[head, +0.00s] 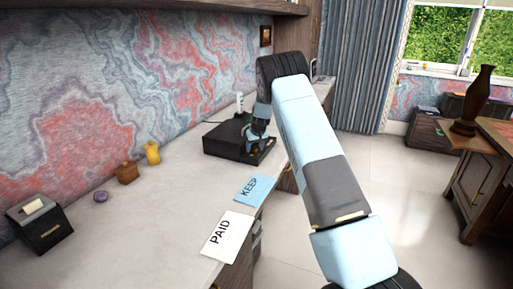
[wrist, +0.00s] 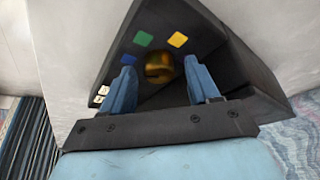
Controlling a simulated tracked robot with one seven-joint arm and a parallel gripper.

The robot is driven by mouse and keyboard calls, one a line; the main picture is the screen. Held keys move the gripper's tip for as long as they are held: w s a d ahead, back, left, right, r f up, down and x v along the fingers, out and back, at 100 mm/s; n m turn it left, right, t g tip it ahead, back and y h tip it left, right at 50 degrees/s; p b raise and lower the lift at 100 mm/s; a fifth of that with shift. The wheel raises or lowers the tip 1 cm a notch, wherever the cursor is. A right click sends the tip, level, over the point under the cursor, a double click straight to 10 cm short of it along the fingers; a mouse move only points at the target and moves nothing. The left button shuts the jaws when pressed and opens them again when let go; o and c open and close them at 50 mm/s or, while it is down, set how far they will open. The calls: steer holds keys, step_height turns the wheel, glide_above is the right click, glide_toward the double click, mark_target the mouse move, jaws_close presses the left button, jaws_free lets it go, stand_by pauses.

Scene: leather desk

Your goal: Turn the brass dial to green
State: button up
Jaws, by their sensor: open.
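The brass dial (wrist: 159,66) sits on the face of a black box (wrist: 225,62). In the wrist view a green square (wrist: 143,38), a yellow square (wrist: 177,39) and a blue square (wrist: 128,59) lie around its far and left sides. My gripper (wrist: 160,72) is open, with one blue finger on each side of the dial and a visible gap to it. I cannot tell which colour the dial points to. In the head view my gripper (head: 256,138) is at the front of the black box (head: 222,138), and hides most of the dial.
A blue KEEP card (head: 255,190) and a white PAID card (head: 227,236) lie along the desk's front edge. A dark box (head: 40,224), a purple item (head: 101,196), a wooden block (head: 127,173) and a yellow item (head: 152,153) stand along the wall. The desk's middle is clear.

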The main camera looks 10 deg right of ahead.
steer(key=c, duration=1)
steer(key=shift+d, duration=0.25)
steer(key=shift+a, duration=0.2)
steer(key=shift+c, duration=0.2)
steer(key=shift+m, duration=0.3)
steer(key=m+h, duration=0.1)
steer(key=m, duration=0.3)
steer(key=shift+a+h, duration=0.2)
steer(key=shift+h, duration=0.2)
steer(key=m, duration=0.2)
steer(key=m+h, duration=0.1)
steer(key=m, duration=0.1)
steer(key=shift+m+g+h, duration=0.3)
steer(key=shift+g, duration=0.1)
steer(key=shift+m+g+h, duration=0.3)
steer(key=shift+m+g, duration=0.1)
steer(key=shift+m, duration=0.9)
